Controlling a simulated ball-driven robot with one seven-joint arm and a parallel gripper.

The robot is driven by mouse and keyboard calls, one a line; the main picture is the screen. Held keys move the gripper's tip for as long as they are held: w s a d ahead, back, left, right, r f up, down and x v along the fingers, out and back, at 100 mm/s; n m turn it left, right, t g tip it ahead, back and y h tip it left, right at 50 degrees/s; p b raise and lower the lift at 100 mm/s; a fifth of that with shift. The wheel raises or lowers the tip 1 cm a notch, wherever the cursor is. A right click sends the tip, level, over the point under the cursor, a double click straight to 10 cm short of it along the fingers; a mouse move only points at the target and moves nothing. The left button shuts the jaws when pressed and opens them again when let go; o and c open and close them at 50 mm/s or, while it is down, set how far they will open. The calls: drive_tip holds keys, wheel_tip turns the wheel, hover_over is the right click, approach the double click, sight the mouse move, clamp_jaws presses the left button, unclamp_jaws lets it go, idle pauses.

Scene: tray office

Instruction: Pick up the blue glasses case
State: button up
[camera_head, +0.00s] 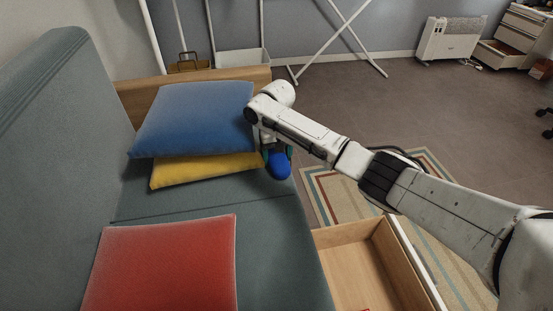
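The blue glasses case (279,166) shows as a small rounded blue shape at the right edge of the grey-green sofa seat, just right of the yellow cushion. My gripper (278,156) is right above it and points down, with a finger visible on each side of the case. The case fills most of the room between the fingers. I cannot tell whether the fingers press on it or whether it rests on the seat. Its upper part is hidden by the gripper.
A blue cushion (193,118) lies on a yellow cushion (204,170) left of my gripper. A red cushion (163,265) lies nearer on the sofa (190,207). An open wooden drawer (396,262) stands right of the sofa, by a striped rug (325,198).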

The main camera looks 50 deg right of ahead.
sight(277, 154)
drive_tip(key=c, duration=0.6)
drive_tip(key=shift+o, duration=0.2)
drive_tip(key=shift+r+p, duration=0.35)
drive_tip(key=shift+r, duration=0.2)
wheel_tip(277, 154, up, 2)
drive_tip(key=shift+r+p, duration=0.15)
drive_tip(key=shift+p, duration=0.4)
drive_tip(key=s+r+p, duration=0.1)
drive_tip(key=r, duration=0.1)
drive_tip(key=s+a+r+p, duration=0.1)
drive_tip(key=s+r+p, duration=0.3)
drive_tip(key=shift+s+a+r, duration=0.1)
drive_tip(key=shift+a+r, duration=0.05)
drive_tip(key=shift+r, duration=0.2)
drive_tip(key=s+a+r+p, duration=0.2)
drive_tip(key=s+p, duration=0.3)
drive_tip(key=s, duration=0.3)
drive_tip(key=shift+s+r+p, duration=0.2)
drive_tip(key=shift+r+p, duration=0.15)
drive_tip(key=shift+r, duration=0.1)
